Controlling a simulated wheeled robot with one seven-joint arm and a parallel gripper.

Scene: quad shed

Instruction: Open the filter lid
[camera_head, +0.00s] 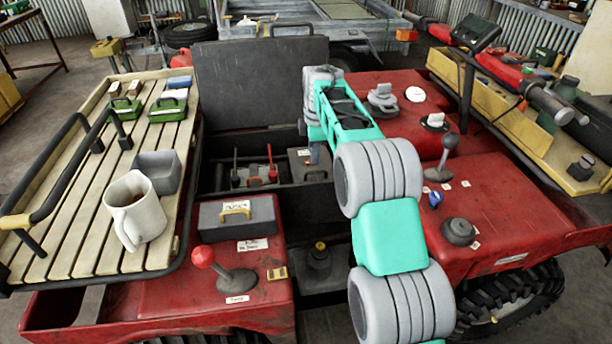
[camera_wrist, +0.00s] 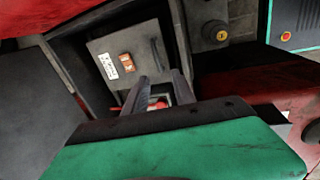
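I cannot tell for sure which part is the filter lid, as the labels are too small to read. One candidate is a dark grey lidded box (camera_head: 237,222) with a brass handle on the red front left panel. Another is a grey box in the open bay (camera_head: 299,162); in the wrist view its face (camera_wrist: 130,48) shows a white label, an orange switch and a dark handle. My gripper (camera_wrist: 160,78) points toward that face, with its fingers apart and a red part visible between them. Whether it touches anything is unclear. In the head view my arm hides the gripper.
A raised dark panel (camera_head: 262,85) stands behind the bay. Two levers (camera_head: 254,175) rise in it. A red-knobbed lever (camera_head: 205,258) stands by the handled box. A slatted rack (camera_head: 90,215) with a mug (camera_head: 136,210) is at left. Knobs (camera_head: 458,231) are on the red panel at right.

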